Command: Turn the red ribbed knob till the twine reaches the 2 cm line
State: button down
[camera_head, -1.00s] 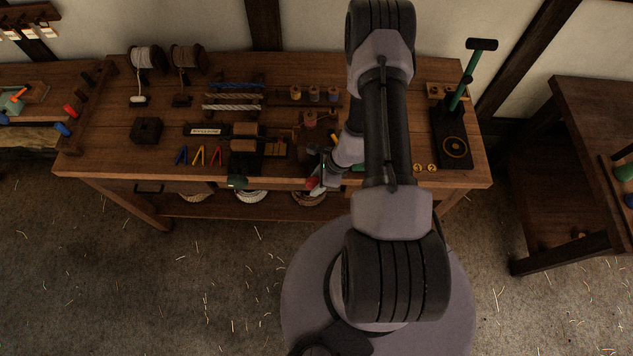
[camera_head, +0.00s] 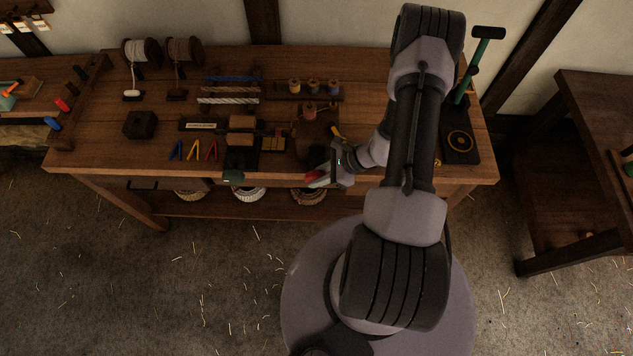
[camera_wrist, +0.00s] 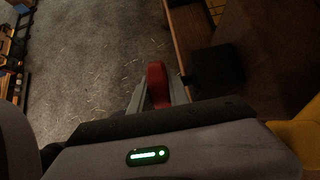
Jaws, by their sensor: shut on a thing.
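The twine and the 2 cm line cannot be made out in either view.
A dark green knob (camera_head: 233,176) sits at the same front edge, to the left. The bench (camera_head: 105,155) carries spools, coloured clips (camera_head: 207,151) and a dark block (camera_head: 140,124). A green-handled press (camera_head: 461,142) stands at the right end.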

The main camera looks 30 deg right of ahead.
dwell(0.3)
jog(key=c, duration=1.2)
grip_release()
jog(key=shift+c, duration=0.2)
jog(key=p+v, duration=0.1)
jog(key=v, duration=1.6)
jog(key=shift+s+d+p, duration=0.3)
jog(key=shift+d, duration=0.05)
jog(key=shift+f, duration=0.1)
